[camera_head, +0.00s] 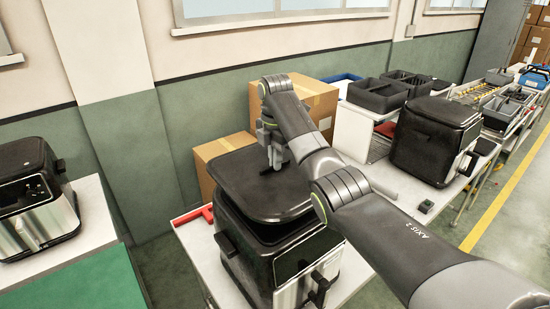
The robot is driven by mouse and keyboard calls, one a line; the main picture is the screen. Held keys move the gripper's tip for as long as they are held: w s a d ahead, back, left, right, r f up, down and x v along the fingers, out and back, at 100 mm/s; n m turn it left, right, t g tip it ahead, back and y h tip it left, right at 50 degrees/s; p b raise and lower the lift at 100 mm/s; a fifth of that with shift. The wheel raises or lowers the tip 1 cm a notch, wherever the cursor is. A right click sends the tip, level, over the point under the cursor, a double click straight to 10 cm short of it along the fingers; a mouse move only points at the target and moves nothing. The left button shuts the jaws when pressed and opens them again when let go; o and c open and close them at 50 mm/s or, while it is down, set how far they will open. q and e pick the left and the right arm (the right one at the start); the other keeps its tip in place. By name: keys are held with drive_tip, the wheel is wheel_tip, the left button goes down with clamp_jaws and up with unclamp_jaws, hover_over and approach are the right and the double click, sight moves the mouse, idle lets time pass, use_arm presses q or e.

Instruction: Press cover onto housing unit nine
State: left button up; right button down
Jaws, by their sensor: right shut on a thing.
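The black cover (235,184) is at the top of a fryer housing (257,252) in the centre of the head view. The housing is dark with a silver front and a handle, and stands on a white table. My right gripper (273,163) points down at the middle of the cover and is shut on it. The cover lies roughly flat over the housing's top opening. Any unit number is not readable. My left gripper is not in view.
Another black fryer (430,140) stands on the table at right, near grey bins (376,96). A third fryer (35,200) is at far left by a green mat (85,283). Cardboard boxes (300,97) stand behind the cover. A red bracket (190,216) lies left of the housing.

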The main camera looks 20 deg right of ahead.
drive_tip(key=shift+w+f, duration=0.15)
drive_tip(key=shift+f, duration=0.2)
drive_tip(key=shift+w+f, duration=0.2)
drive_tip(key=shift+f, duration=1)
drive_tip(key=shift+s+f, duration=0.15)
drive_tip(key=shift+f, duration=0.6)
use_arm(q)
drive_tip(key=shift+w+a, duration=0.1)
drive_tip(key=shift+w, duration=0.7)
use_arm(e)
drive_tip(key=shift+f, duration=0.9)
drive_tip(key=shift+r, duration=0.1)
drive_tip(key=shift+f, duration=0.75)
drive_tip(key=c, duration=1.5)
unclamp_jaws()
